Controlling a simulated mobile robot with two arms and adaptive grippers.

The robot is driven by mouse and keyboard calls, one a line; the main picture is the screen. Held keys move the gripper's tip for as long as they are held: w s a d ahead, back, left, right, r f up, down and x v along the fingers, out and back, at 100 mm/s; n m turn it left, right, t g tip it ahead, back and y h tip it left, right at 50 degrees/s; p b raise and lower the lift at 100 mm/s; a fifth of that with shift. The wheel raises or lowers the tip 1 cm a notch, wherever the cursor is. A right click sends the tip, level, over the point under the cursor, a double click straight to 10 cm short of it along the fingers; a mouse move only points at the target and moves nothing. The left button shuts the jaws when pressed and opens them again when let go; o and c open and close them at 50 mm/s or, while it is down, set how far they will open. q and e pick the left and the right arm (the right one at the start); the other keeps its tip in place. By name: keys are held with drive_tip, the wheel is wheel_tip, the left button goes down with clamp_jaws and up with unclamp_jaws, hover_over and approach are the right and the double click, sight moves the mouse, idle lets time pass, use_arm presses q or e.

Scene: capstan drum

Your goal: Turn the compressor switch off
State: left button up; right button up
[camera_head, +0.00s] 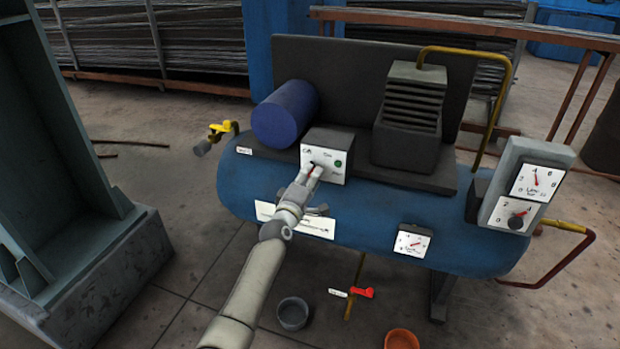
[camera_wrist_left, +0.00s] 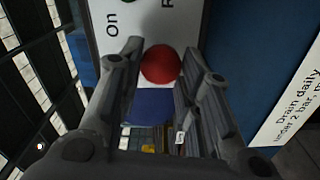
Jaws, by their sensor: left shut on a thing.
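A round red knob (camera_wrist_left: 161,65) sits between my left gripper's fingers there. My left gripper (camera_head: 316,170) reaches the front of the box, and its fingers (camera_wrist_left: 161,70) are shut on the red knob. In the head view the fingers mostly hide the knob, so I cannot tell its switch position. My right gripper is in neither view.
The blue tank (camera_head: 370,220) carries a dark blue motor (camera_head: 286,113) and a finned block (camera_head: 408,115). A gauge box (camera_head: 520,185) stands at its right. Below are a grey bucket (camera_head: 293,314), an orange bucket (camera_head: 401,339) and a red-handled valve (camera_head: 361,293).

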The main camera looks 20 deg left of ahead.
use_arm(q)
drive_tip(key=shift+f+n, duration=0.1)
drive_tip(key=shift+n, duration=1)
drive_tip(key=o, duration=1)
drive_tip(key=shift+s, duration=0.1)
drive_tip(key=s, duration=1.1)
drive_tip(key=shift+s+a, duration=0.25)
drive_tip(key=shift+s, duration=0.15)
